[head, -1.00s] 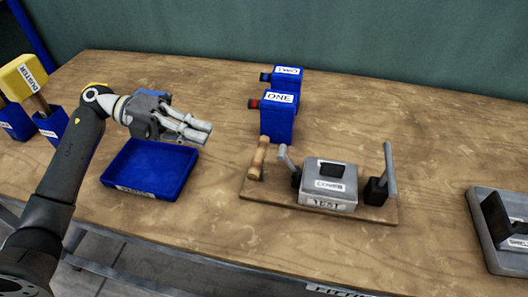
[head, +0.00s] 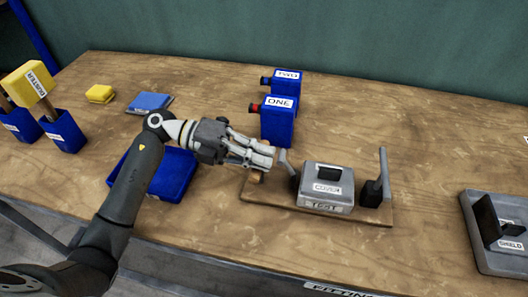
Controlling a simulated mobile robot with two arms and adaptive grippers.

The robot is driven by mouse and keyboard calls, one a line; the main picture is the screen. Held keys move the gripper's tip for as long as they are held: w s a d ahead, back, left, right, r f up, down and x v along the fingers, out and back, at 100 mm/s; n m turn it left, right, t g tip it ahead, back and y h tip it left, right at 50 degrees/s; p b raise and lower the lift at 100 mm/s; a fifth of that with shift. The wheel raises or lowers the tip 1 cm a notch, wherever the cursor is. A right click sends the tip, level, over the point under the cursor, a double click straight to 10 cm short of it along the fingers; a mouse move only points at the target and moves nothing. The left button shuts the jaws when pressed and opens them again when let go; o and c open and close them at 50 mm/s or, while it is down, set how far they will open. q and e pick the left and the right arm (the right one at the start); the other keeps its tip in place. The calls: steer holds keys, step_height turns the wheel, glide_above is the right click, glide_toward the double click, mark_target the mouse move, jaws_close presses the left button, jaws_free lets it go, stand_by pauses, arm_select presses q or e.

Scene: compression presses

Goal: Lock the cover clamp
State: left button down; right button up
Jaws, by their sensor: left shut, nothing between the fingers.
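The grey cover (head: 326,187), labelled COVER, with a black handle, sits on the grey block labelled TEST (head: 324,207) on a wooden board (head: 370,217). A grey clamp lever (head: 285,164) tilts up on the left of the cover, partly behind my fingers. A second grey lever (head: 384,166) stands upright on a black base at the right. My left gripper (head: 272,154) is shut and empty. Its fingertips are at or close to the left lever; I cannot tell whether they touch. It hides most of the wooden peg (head: 257,177). My right gripper is out of view.
Blue boxes labelled ONE (head: 278,120) and TWO (head: 287,78) stand behind the board. A blue tray (head: 172,178) lies beneath my left arm. A grey plate with a black handle (head: 491,221) is at right. Dusters in blue holders (head: 63,131) stand left.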

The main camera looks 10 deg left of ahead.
mark_target(278, 160)
arm_select(q)
steer(key=shift+d+f, duration=0.1)
steer(key=shift+d, duration=0.3)
steer(key=shift+d+r+y+p, duration=0.3)
steer(key=shift+r+y+p, duration=0.35)
steer(key=shift+p, duration=0.7)
steer(key=d+r+y+p, duration=0.2)
steer(key=y+p, duration=0.1)
steer(key=p, duration=0.3)
steer(key=shift+d, duration=0.1)
steer(key=d+y+p, duration=0.2)
steer(key=y+p, duration=0.1)
steer(key=d+y+p, duration=0.2)
steer(key=y+p, duration=0.1)
steer(key=shift+d+f, duration=0.2)
steer(key=shift+d, duration=0.15)
steer(key=shift+r, duration=0.1)
steer(key=shift+r+p, duration=0.55)
steer(key=shift+r, duration=0.15)
